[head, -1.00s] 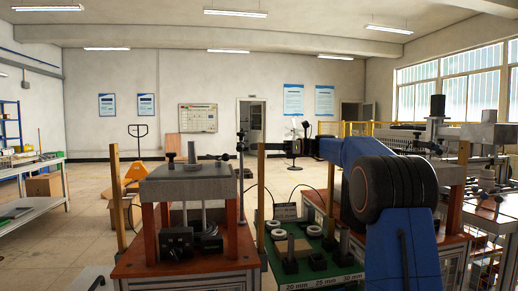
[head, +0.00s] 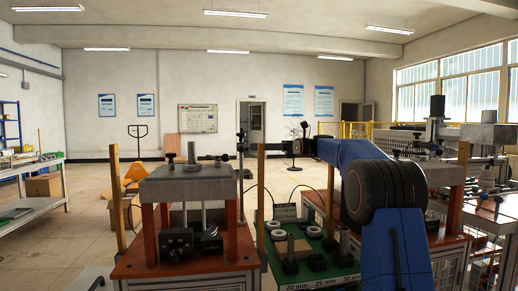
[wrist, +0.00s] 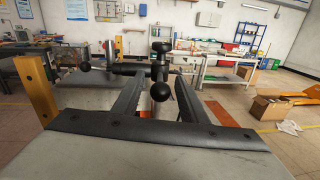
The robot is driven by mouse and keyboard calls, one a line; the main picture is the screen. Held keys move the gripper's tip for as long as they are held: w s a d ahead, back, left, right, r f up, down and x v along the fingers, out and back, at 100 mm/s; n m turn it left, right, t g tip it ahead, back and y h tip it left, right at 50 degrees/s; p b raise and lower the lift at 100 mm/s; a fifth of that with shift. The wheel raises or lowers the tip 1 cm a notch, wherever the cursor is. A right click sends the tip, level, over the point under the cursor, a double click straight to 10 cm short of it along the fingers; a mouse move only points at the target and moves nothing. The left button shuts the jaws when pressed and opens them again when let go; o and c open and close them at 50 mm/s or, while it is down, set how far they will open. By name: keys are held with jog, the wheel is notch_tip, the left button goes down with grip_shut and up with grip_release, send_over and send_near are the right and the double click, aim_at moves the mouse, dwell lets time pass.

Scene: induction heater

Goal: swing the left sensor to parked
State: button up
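The left sensor shows in the head view as a dark horizontal arm (head: 212,157) on a short post, on top of the left press's grey plate (head: 165,184). Contact with the ball is not visible.
A wooden post (head: 261,180) stands at the left press's front right corner; one also shows at the left in the wrist view (wrist: 36,90). A green tray (head: 306,261) with white rings lies between the presses. A smaller black knob (head: 171,158) stands left of the sensor.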

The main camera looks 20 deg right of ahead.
jog(key=shift+r, duration=0.1)
notch_tip(320, 180, up, 10)
jog(key=shift+f, duration=0.1)
dwell(0.4)
